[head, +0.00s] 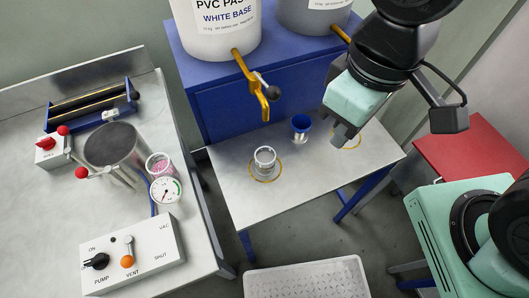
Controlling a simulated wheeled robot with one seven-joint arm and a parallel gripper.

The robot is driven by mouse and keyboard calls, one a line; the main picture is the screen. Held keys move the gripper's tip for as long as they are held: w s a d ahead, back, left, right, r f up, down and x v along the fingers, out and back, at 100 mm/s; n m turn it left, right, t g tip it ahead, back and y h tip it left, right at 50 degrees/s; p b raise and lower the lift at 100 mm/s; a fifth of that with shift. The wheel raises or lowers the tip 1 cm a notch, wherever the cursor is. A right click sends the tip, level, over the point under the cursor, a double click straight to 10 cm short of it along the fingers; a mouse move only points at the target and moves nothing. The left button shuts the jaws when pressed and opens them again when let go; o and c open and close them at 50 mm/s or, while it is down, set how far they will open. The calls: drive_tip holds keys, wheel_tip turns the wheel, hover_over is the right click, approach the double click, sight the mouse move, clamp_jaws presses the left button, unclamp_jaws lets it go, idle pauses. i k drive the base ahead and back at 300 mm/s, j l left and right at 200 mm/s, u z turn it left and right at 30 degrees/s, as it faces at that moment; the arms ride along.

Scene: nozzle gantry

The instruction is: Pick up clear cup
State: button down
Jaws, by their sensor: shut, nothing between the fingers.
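A small clear-looking greyish cup (265,157) stands upright on the metal table (225,165), inside a yellow ring marking. A blue cup or funnel (301,122) with a pale lower part stands behind it to the right. My gripper (340,138) is shut and empty, with its fingers pointing down over the right part of the table. It is to the right of both cups and apart from the clear cup. My gripper partly hides a second yellow ring (352,143) on the table.
Two large containers, one white (215,25), stand on a blue cabinet (230,90); a yellow spout (262,95) reaches over the table. The left bench holds a steel pot (112,145), a pink-filled cup (160,166), a gauge (165,190) and a control box (130,255). The table's front is clear.

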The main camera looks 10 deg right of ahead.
sight(266, 156)
drive_tip(key=k+j+z, duration=0.15)
drive_tip(key=j+z, duration=0.2)
drive_tip(key=k+j+z, duration=0.15)
drive_tip(key=z, duration=0.25)
drive_tip(key=k+j+z, duration=0.2)
drive_tip(key=z, duration=0.15)
